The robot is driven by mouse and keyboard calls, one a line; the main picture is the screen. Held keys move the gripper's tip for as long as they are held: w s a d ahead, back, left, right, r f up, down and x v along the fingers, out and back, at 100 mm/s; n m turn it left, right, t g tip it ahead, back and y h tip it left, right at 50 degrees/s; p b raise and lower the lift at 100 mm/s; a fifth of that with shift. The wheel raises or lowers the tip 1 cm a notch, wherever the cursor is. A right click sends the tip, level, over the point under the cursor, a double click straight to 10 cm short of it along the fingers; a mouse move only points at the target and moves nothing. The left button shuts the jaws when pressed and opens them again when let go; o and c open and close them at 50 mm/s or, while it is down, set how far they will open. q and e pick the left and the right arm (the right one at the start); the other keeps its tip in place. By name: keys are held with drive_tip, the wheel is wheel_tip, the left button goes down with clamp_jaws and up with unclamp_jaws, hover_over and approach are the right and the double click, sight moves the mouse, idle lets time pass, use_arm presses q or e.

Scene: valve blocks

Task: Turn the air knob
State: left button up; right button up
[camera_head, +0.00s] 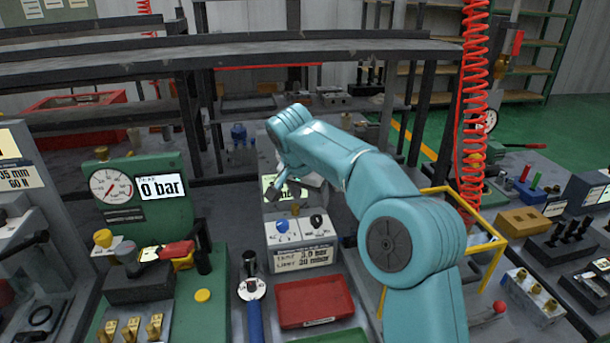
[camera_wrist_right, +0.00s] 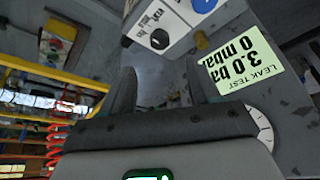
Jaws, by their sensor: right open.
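A grey test box (camera_head: 300,240) stands in the middle of the head view. Its sloped white panel carries a blue knob (camera_head: 282,226) and a black knob (camera_head: 317,220). I cannot read which is the air knob. My right gripper (camera_head: 284,189) is open and empty, above and behind the knobs, in front of the box's lit display. In the right wrist view the blue knob (camera_wrist_right: 203,5) is cut by the top edge and the black knob (camera_wrist_right: 159,39) lies beyond the fingertips (camera_wrist_right: 160,78). The fingers look apart from both knobs. My left gripper is out of view.
A red tray (camera_head: 315,302) lies in front of the box. A green gauge stand (camera_head: 140,200) showing 0 bar is at left. A yellow frame (camera_head: 495,245) and red coiled hose (camera_head: 470,110) are right of my arm. The lit leak-test display (camera_wrist_right: 243,70) reads 3.0 bar.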

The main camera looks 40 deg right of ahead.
drive_tip(key=p+v, duration=0.1)
drive_tip(key=v, duration=0.6)
idle(0.5)
